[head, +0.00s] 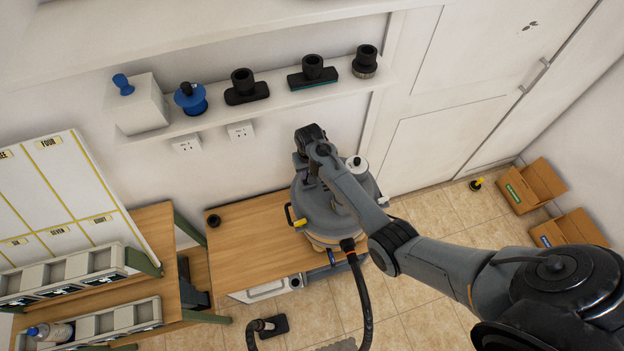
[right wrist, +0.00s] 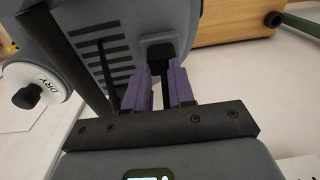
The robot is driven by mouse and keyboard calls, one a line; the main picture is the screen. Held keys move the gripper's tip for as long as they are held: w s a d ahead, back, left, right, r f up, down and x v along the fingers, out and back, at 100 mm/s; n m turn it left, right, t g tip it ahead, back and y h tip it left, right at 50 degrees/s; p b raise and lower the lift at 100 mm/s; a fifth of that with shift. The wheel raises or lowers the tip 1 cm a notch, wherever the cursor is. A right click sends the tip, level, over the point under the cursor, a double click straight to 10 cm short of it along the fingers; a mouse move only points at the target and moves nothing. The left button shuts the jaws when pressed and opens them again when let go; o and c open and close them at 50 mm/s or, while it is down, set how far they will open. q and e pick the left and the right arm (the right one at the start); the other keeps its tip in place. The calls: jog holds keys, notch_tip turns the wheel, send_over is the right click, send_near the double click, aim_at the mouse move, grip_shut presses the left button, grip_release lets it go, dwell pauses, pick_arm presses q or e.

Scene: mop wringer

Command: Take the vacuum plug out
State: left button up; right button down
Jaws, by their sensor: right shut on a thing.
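The grey round vacuum (head: 328,215) stands on the wooden bench top, with a black hose at its front. My right arm reaches over it from the right. In the right wrist view, my right gripper (right wrist: 166,75) has its purple fingers closed on the black plug (right wrist: 160,52), against the vacuum's grey side (right wrist: 140,22) beside a row of dark vent slots. The plug's far end is hidden, so I cannot tell how deep it sits. My left gripper is in neither view.
A white knob marked DRY (right wrist: 38,92) is close to the gripper's left. White sockets (head: 241,130) are on the wall below a shelf (head: 215,121) with nozzles. The bench's left part (head: 250,240) is mostly clear. Cardboard boxes (head: 530,186) stand on the floor at right.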

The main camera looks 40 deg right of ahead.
jog(key=shift+s+f+g+p, duration=0.15)
jog(key=shift+s+f+p, duration=0.15)
jog(key=shift+s, duration=0.35)
jog(key=shift+s+f+g+p, duration=0.15)
jog(key=shift+s+f, duration=0.25)
jog(key=shift+s, duration=0.2)
jog(key=c, duration=1.1)
grip_release()
jog(key=shift+o, duration=0.9)
jog(key=shift+a+r, duration=0.1)
jog(key=shift+r, duration=0.05)
jog(key=shift+o, duration=0.2)
notch_tip(320, 180, up, 11)
jog(key=shift+w, duration=0.2)
jog(key=s+a+f+n+t+h, duration=0.1)
jog(key=s+a+f+n+t, duration=0.2)
jog(key=s, duration=0.9)
jog(key=s+a+r+n, duration=0.2)
jog(key=s+a+r, duration=0.1)
jog(key=s, duration=0.4)
jog(key=s+a+r+n+y, duration=0.1)
jog(key=s+a+r, duration=0.2)
jog(key=s+a, duration=0.3)
jog(key=shift+s+a+n+t, duration=0.2)
jog(key=shift+s+n+t, duration=0.15)
jog(key=shift+s, duration=0.65)
